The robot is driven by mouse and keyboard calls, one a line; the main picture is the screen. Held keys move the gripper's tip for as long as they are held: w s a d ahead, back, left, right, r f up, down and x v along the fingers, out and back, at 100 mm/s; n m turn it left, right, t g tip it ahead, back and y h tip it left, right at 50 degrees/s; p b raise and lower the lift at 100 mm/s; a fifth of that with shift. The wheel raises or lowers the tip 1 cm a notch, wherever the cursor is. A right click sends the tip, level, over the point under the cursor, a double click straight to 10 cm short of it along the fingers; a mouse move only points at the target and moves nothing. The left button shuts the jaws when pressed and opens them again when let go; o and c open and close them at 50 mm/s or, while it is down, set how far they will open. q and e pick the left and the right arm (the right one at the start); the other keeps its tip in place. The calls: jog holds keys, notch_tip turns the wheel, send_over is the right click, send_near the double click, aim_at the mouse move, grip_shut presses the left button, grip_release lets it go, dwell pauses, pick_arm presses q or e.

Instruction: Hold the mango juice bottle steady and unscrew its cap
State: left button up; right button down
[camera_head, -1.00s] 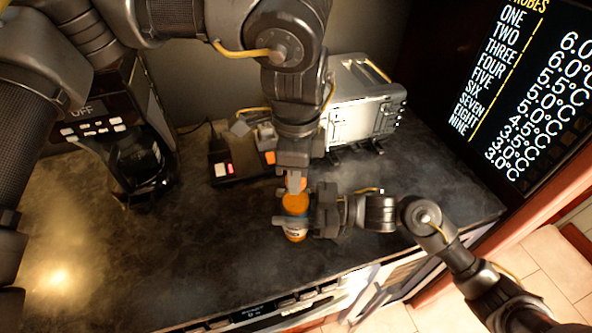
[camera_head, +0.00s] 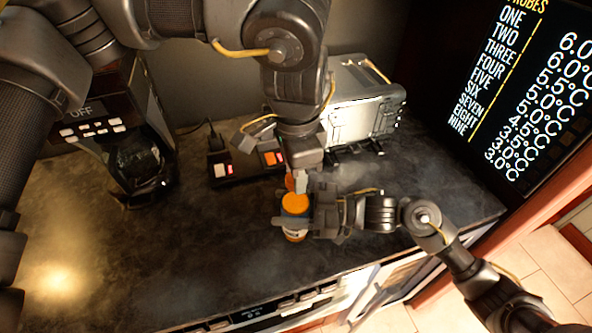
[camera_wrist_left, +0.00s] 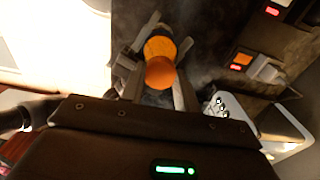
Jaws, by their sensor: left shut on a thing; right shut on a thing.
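The mango juice bottle (camera_head: 294,236) stands upright on the dark counter with an orange top. My right gripper (camera_head: 297,220) is shut around its body from the right. My left gripper (camera_head: 298,182) points down just above and behind the bottle, shut on the orange cap (camera_head: 290,182), which is partly hidden by the fingers. In the left wrist view the round cap (camera_wrist_left: 160,73) sits between my left fingers, and the orange bottle top (camera_wrist_left: 160,47) shows beyond it, offset from it. The cap looks off the bottle.
A silver toaster-like appliance (camera_head: 352,105) stands behind to the right. A power strip (camera_head: 240,168) with lit red switches lies behind the bottle. A coffee maker (camera_head: 105,120) stands at the left. The counter left of the bottle is clear; its front edge is close below.

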pick_arm(q)
jog(key=shift+r, duration=0.15)
jog(key=shift+r, duration=0.9)
jog(key=shift+r, duration=2)
pick_arm(e)
jog(key=shift+c, duration=2.4)
grip_release()
